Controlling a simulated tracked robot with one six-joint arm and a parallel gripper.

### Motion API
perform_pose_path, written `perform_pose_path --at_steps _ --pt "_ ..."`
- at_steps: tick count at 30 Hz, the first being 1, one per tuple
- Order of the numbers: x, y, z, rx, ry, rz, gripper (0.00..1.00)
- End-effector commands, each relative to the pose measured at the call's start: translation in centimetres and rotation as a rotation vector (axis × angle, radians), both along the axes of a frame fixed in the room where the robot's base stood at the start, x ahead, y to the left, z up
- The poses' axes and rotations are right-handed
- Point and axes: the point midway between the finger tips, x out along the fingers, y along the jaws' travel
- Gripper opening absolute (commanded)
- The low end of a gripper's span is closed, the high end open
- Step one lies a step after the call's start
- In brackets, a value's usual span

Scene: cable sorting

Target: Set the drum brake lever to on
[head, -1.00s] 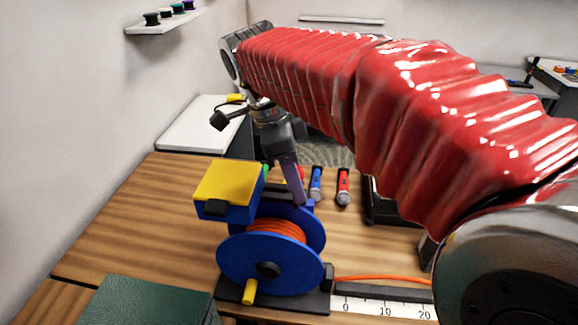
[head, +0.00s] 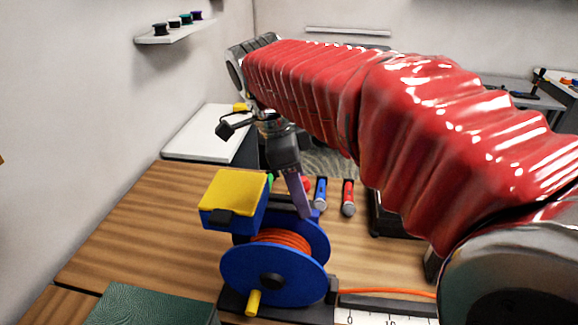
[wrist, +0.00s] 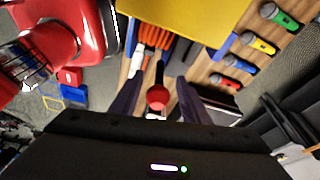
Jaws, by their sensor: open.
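The cable drum (head: 263,277) is a blue spool wound with orange cable, on a dark base with a yellow crank handle at its front. The brake lever shows in the wrist view as a red knob (wrist: 157,97) on a dark stem. My gripper (wrist: 158,80) is open, with one finger on each side of the knob and visible gaps between. In the head view my gripper (head: 302,206) points down behind the drum's right upper side, and its fingers overlap there. A bit of red (head: 305,184) shows beside the fingers. Whether the lever stands at on or off cannot be read.
A blue box with a yellow lid (head: 235,188) stands close left of my gripper, above the drum. Blue (head: 320,193) and red (head: 348,198) capped tools lie behind. A ruler strip (head: 385,316) and orange cable run right. A green box (head: 150,305) is front left.

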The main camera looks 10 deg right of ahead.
Motion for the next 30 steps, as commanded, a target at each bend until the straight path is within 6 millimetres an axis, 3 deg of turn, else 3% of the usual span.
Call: perform_pose_path --at_steps 5,30 --pt "0.1 0.4 1.3 0.001 -0.001 0.000 0.42" --pt "0.6 3.4 12.2 0.001 -0.002 0.001 0.42"
